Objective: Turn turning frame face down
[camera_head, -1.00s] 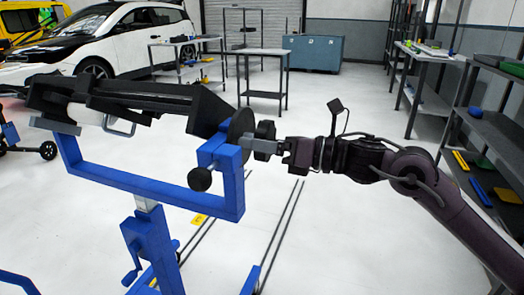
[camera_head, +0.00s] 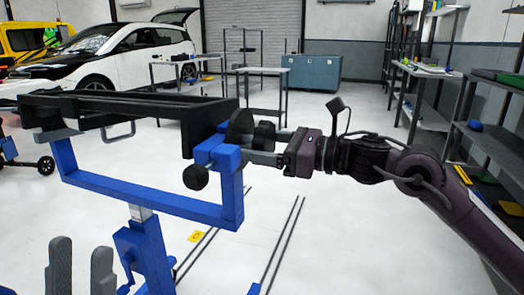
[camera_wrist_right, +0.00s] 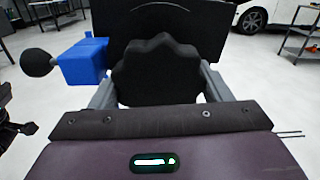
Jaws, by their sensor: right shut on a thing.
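The turning frame is a black rectangular frame (camera_head: 120,104) on a blue U-shaped stand (camera_head: 150,202) in the head view. The black frame lies roughly level, with its long opening visible. A dark lobed knob (camera_head: 265,134) sits at its right end, beside a black disc. My right gripper (camera_head: 264,148) is shut on this knob from the right. In the right wrist view the lobed knob (camera_wrist_right: 158,72) sits between the two grey fingers. My left gripper (camera_head: 82,268) shows at the lower left as two grey fingers, apart and empty, in front of the stand.
A black ball knob (camera_head: 195,177) sticks out from the stand's blue clamp. Dark shelves (camera_head: 490,140) stand at the right. Grey tables (camera_head: 262,72) and a white car (camera_head: 110,55) are at the back. The floor right of the stand is mostly clear.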

